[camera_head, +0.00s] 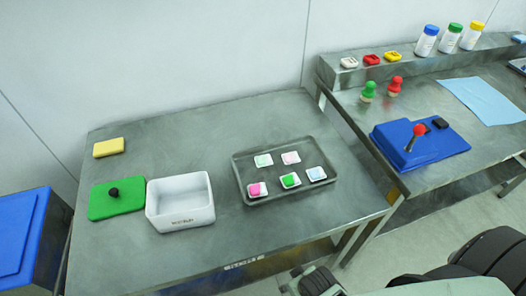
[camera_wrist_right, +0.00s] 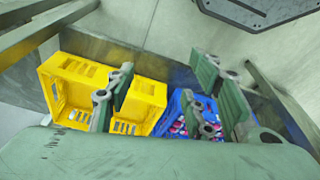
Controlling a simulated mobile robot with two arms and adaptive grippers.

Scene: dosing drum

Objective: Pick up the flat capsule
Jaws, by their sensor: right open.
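Several small capsules sit on a grey metal tray (camera_head: 240,172) on the near table. The front row has a pink-and-white capsule (camera_head: 257,189), a green-and-white capsule (camera_head: 290,180) and a pale blue capsule (camera_head: 316,173). Behind them lie a pale green capsule (camera_head: 264,160) and a pale pink capsule (camera_head: 291,158). I cannot tell from their outlines which is the flat one. My right gripper (camera_head: 315,283) is at the bottom edge, in front of the table and away from the tray. In the wrist view its fingers (camera_wrist_right: 165,100) are apart with nothing between them. My left gripper is not in view.
A white bin (camera_head: 181,216), a green lid (camera_head: 117,201) with a black knob and a yellow sponge (camera_head: 109,147) are left of the tray. Below my right wrist are a yellow crate (camera_wrist_right: 72,72) and a blue container (camera_wrist_right: 174,108). The table's right front corner is clear.

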